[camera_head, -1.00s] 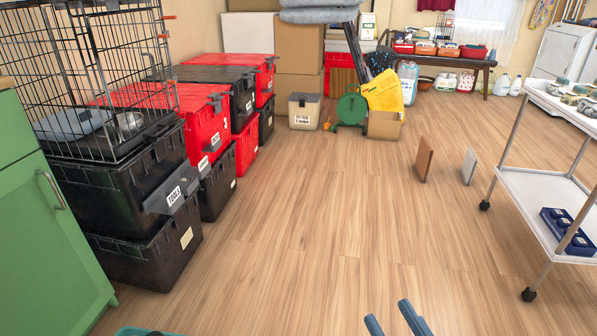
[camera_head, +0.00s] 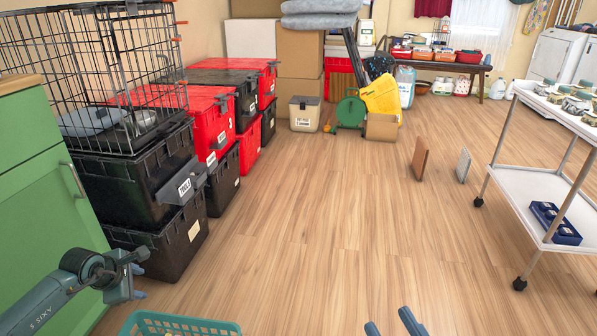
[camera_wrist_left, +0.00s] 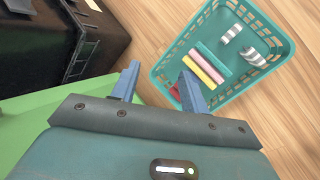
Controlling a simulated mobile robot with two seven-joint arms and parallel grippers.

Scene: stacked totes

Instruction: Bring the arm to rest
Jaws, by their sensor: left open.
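My left arm comes in at the lower left of the head view. Its gripper (camera_head: 139,282) is open and empty, beside the green cabinet's front. In the left wrist view the two blue fingers (camera_wrist_left: 160,84) stand apart with nothing between them. My right gripper (camera_head: 393,326) shows only its two blue fingers at the bottom edge, apart, with no object visible between them; the rest is out of frame.
A teal basket (camera_head: 180,320) lies below and right of my left gripper; the wrist view shows several small items inside. A green cabinet (camera_head: 45,185), stacked totes (camera_head: 170,240) and a wire cage stand left. A white cart (camera_head: 540,190) stands right.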

